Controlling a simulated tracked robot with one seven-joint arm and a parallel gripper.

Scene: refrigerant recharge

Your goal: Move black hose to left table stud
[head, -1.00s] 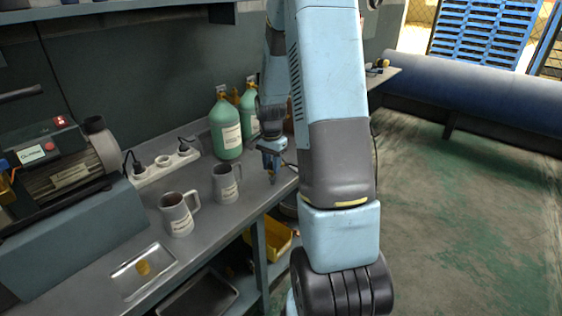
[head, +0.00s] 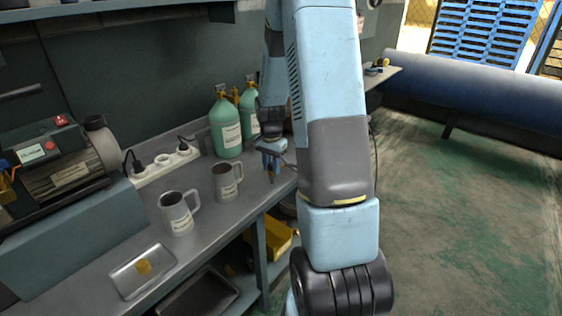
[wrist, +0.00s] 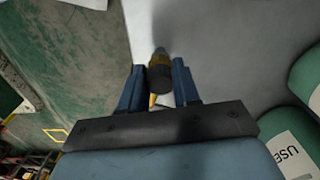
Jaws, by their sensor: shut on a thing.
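My gripper (head: 271,168) is over the workbench beside the green bottles, pointing down. In the wrist view my gripper (wrist: 158,78) has its two blue fingers on either side of the dark end fitting of the black hose (wrist: 160,77), with a brass-coloured band, and is shut on it. A thin yellow piece shows behind the fitting, between the fingers. The fitting is over the grey bench top; I cannot tell whether it touches it. The rest of the hose is mostly hidden. I cannot make out the left table stud clearly.
Two green bottles (head: 225,126) stand behind my gripper. Two grey mugs (head: 178,213) and a metal tray (head: 165,259) with a yellow piece are on the workbench (head: 205,232). A power strip (head: 165,168) and a motor unit (head: 65,165) are at the left.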

